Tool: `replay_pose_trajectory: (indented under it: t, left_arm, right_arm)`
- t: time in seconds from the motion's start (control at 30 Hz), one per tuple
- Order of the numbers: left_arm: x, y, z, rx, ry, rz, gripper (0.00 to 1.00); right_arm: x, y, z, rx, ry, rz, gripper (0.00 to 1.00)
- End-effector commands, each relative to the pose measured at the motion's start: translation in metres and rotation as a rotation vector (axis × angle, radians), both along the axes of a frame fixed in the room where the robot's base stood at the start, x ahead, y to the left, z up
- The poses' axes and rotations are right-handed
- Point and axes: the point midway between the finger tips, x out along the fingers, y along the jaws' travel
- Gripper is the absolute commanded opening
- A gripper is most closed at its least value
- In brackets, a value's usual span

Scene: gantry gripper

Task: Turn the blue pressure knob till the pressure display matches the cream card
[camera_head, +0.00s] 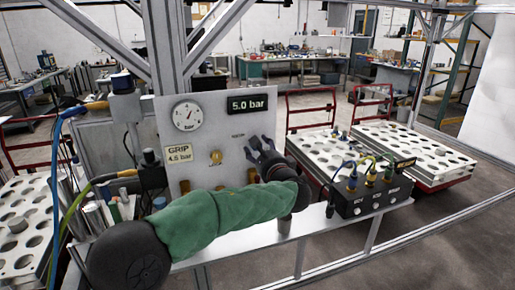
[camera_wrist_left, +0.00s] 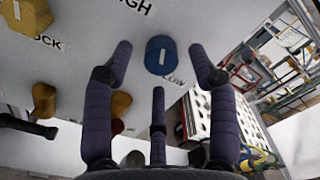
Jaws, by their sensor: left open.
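The pressure display (camera_head: 248,104) reads 5.0 bar on the upright light panel. The cream card (camera_head: 178,153) says GRIP with a bar value that looks like 4.5 or 4.6; the last digit is hard to read. My left gripper (camera_head: 262,148) is open in front of the panel's right part. In the left wrist view its fingers (camera_wrist_left: 160,80) are spread, with the blue knob (camera_wrist_left: 160,56) ahead between the upper two, apart from them as far as I can tell. The knob has a white mark and sits near the words HIGH and LOW. The head view hides it behind my gripper. My right gripper is not in view.
A round gauge (camera_head: 186,116) and a brass knob (camera_head: 215,158) are on the panel left of my gripper. A black box with cables (camera_head: 367,200) stands on the shelf to the right. White perforated carts (camera_head: 335,153) stand behind it.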

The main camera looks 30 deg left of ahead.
Motion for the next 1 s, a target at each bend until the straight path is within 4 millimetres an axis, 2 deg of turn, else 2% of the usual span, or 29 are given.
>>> replay_pose_trajectory:
  t: [0.3, 0.5, 0.7, 1.0]
  left_arm:
    - [-0.041, -0.049, 0.001, 0.000, -0.003, -0.003, 0.58]
    - [-0.059, -0.069, 0.001, 0.000, -0.003, -0.001, 0.58]
    - [-0.066, -0.076, 0.001, 0.001, -0.003, 0.002, 0.58]
    - [-0.066, -0.076, 0.001, 0.001, -0.003, 0.002, 0.58]
  right_arm:
    - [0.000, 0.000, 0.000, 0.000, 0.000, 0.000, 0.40]
    - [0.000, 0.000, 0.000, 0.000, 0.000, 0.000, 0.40]
    - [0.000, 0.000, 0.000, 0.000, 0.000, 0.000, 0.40]
    - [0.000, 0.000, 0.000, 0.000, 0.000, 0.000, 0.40]
